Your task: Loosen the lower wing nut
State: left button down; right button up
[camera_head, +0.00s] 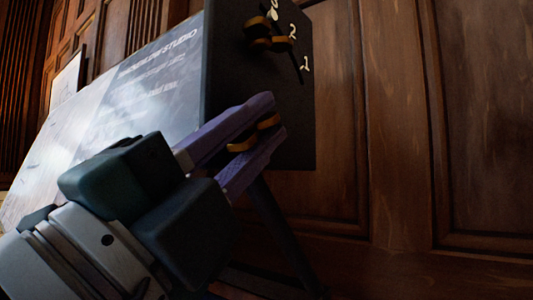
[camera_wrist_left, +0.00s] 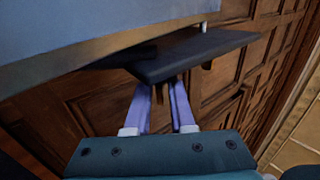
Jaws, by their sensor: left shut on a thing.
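The lower wing nut (camera_head: 242,146) is brass-coloured and sits low on the dark side plate (camera_head: 225,85) of the drafting board. My left gripper (camera_head: 266,121) has its two purple fingers on either side of the nut and is shut on it. Parts of the nut show between the fingers; the rest is hidden. In the left wrist view the fingers (camera_wrist_left: 162,92) reach up to the plate's edge, with a brass piece between them. The upper wing nut (camera_head: 262,36) is higher on the plate, apart from my gripper. My right gripper is not in view.
The board (camera_head: 150,80) with printed lettering slopes away to the left. Pale numerals (camera_head: 292,31) mark the plate near the upper nut. A dark leg (camera_head: 282,235) runs down below the plate. Wood-panelled wall (camera_head: 400,130) stands behind, with open space to the right.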

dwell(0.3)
pick_arm(q)
jog(key=c, duration=0.8)
grip_release()
jog(key=shift+b+v, duration=1.95)
jog(key=shift+v, duration=2.95)
jog(key=shift+o, duration=0.2)
